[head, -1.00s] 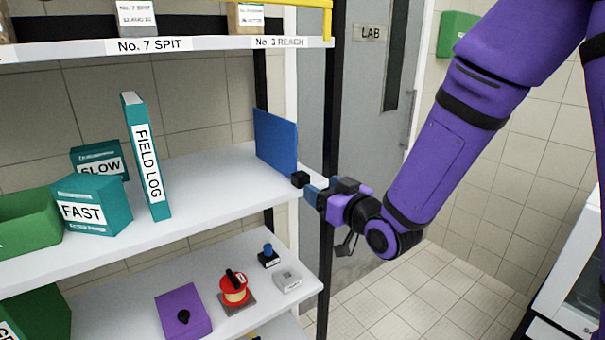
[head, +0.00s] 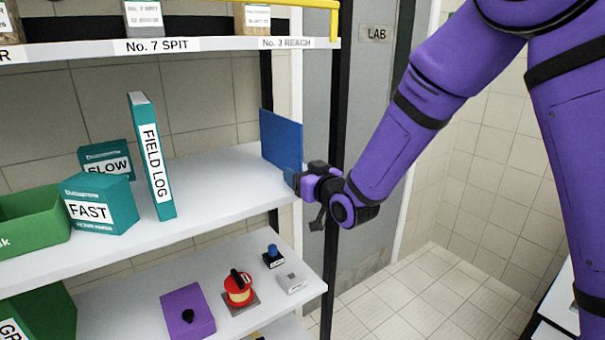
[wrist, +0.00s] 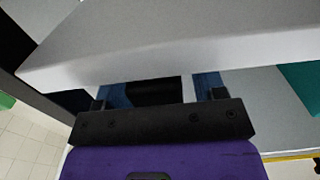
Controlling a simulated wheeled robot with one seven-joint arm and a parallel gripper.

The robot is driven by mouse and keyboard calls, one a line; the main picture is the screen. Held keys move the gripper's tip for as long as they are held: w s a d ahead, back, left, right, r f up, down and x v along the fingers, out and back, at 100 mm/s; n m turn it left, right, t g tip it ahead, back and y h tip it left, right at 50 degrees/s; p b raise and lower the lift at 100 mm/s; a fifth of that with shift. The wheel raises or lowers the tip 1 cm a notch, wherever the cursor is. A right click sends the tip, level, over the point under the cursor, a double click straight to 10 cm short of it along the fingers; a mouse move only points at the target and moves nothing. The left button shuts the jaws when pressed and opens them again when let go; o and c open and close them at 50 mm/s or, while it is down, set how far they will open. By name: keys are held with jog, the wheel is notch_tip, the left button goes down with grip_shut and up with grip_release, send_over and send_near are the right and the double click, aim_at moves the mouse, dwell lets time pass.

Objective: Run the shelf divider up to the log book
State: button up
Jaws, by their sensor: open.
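The shelf divider is a blue upright panel (head: 282,140) at the right end of the middle shelf. The log book (head: 153,156) is a teal upright volume labelled FIELD LOG, standing to its left with bare shelf between. My gripper (head: 292,177) is at the shelf's right front edge, by the divider's lower front end.
The middle shelf (head: 225,185) is clear between divider and book. Teal FAST (head: 100,204) and SLOW boxes (head: 106,160) and a green bin (head: 32,222) stand left of the book. A black post (head: 334,180) rises by my gripper. The lower shelf holds a purple box (head: 188,308) and small items.

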aim_at(211, 214)
grip_shut()
jog(key=s+a, duration=0.4)
jog(key=a, duration=0.2)
jog(key=s+a, duration=0.4)
jog(key=a, duration=0.2)
jog(key=s+a, duration=0.4)
jog(key=a, duration=0.2)
jog(key=shift+s+a, duration=0.3)
jog(key=shift+s, duration=0.05)
grip_release()
jog(key=v, duration=1.1)
jog(key=shift+w, duration=0.15)
